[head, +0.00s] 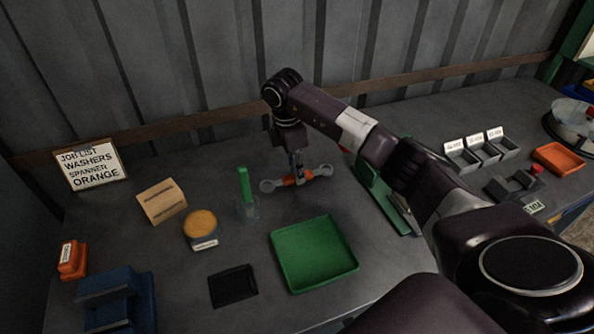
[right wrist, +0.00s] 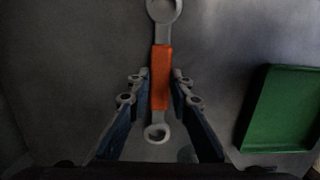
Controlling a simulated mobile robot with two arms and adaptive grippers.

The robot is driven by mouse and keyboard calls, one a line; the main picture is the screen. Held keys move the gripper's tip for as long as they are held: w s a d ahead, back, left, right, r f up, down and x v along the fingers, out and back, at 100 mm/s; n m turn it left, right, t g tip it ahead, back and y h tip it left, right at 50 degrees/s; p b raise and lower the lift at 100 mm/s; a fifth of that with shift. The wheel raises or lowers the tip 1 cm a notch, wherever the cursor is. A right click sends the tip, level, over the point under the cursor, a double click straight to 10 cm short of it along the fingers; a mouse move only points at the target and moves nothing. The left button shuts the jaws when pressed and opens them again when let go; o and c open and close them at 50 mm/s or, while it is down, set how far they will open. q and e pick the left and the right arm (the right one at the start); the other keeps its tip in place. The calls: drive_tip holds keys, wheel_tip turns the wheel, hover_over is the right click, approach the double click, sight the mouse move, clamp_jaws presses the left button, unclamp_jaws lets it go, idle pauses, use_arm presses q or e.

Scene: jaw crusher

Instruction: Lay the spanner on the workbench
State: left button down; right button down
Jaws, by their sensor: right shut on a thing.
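The spanner (head: 319,172) is grey with a ring at each end and an orange band round its middle. My right gripper (head: 297,174) points down over it and is shut on the orange band. In the right wrist view the spanner (right wrist: 160,78) runs lengthwise between the two fingers (right wrist: 159,88). It lies level, at or just above the workbench (head: 200,277); I cannot tell whether it touches. My left gripper is not in view.
A green tray (head: 314,254) stands in front of the spanner. A job list sign (head: 90,165) stands at the back left.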

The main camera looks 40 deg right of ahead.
sight(293, 176)
drive_tip(key=shift+f, duration=0.25)
drive_tip(key=c, duration=1.7)
unclamp_jaws()
drive_tip(key=shift+f, duration=0.1)
drive_tip(key=shift+c, duration=0.2)
wheel_tip(293, 176, up, 12)
drive_tip(key=a+b, duration=0.1)
drive_tip(key=shift+w+a, duration=0.2)
drive_tip(key=shift+a, duration=0.05)
